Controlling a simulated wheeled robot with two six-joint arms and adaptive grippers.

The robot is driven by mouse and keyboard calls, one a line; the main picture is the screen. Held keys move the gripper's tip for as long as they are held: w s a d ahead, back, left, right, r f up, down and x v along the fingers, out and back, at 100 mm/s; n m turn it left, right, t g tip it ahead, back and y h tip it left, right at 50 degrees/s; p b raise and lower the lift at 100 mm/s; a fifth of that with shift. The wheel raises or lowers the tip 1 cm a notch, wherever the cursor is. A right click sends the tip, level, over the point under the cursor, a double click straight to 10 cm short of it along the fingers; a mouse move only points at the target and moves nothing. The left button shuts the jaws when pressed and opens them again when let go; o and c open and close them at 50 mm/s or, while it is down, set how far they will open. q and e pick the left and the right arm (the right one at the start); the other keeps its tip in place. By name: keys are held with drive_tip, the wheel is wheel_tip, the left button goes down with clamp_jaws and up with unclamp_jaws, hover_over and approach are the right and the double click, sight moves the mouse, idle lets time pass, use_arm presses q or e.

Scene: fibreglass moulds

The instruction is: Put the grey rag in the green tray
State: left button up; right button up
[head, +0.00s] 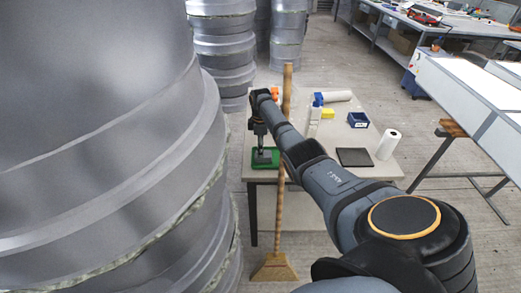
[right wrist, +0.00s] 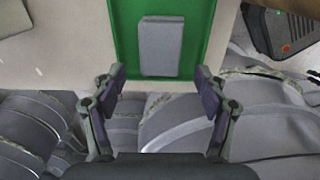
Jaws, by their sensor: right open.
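The green tray (head: 266,165) lies at the left end of the table in the head view. In the right wrist view the tray (right wrist: 124,45) is at the top centre, its upper part cut off. The grey rag (right wrist: 162,47), a flat folded rectangle, lies inside the tray on its green floor. My right gripper (head: 262,150) is over the tray in the head view. In the right wrist view the right gripper (right wrist: 159,88) is open, with nothing between its fingers, and the rag is apart from them. My left gripper is not in view.
The table also holds a blue bin (head: 358,120), a yellow block (head: 328,114), a white roll (head: 388,144) and a dark flat panel (head: 353,157). A broom (head: 279,210) leans at the table's front edge. Large grey moulds (head: 100,150) fill the left side.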

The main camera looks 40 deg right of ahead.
wheel_tip(320, 180, up, 9)
drive_tip(key=shift+f, duration=0.2)
idle(0.4)
